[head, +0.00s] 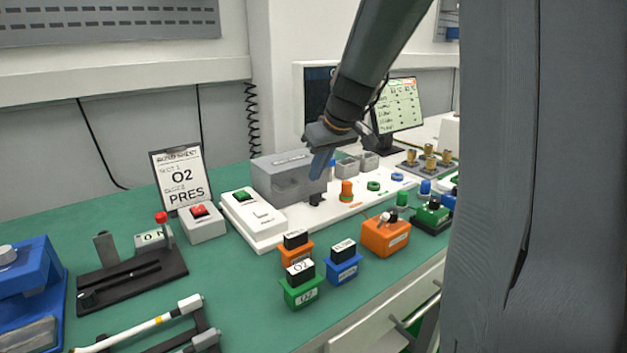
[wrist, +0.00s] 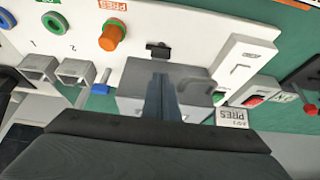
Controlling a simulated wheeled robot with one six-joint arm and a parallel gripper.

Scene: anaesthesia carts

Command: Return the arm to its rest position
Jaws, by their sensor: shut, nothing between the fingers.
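My gripper (head: 319,165) is shut and empty. In the head view it hangs at the end of my arm, in front of the right end of a grey box (head: 277,180) on a white panel (head: 268,238). In the wrist view the closed fingers (wrist: 160,97) overlap the same grey box (wrist: 135,93). I cannot tell whether the fingertips touch it. My arm reaches forward from the upper right, over the green bench. No rest position is marked in view.
Orange, green and blue blocks (head: 302,290) stand at the bench's front. A clipboard (head: 181,178), red-button box (head: 202,222) and lever unit (head: 130,277) are at left. An orange box (head: 385,236) and monitor (head: 397,106) are to the right.

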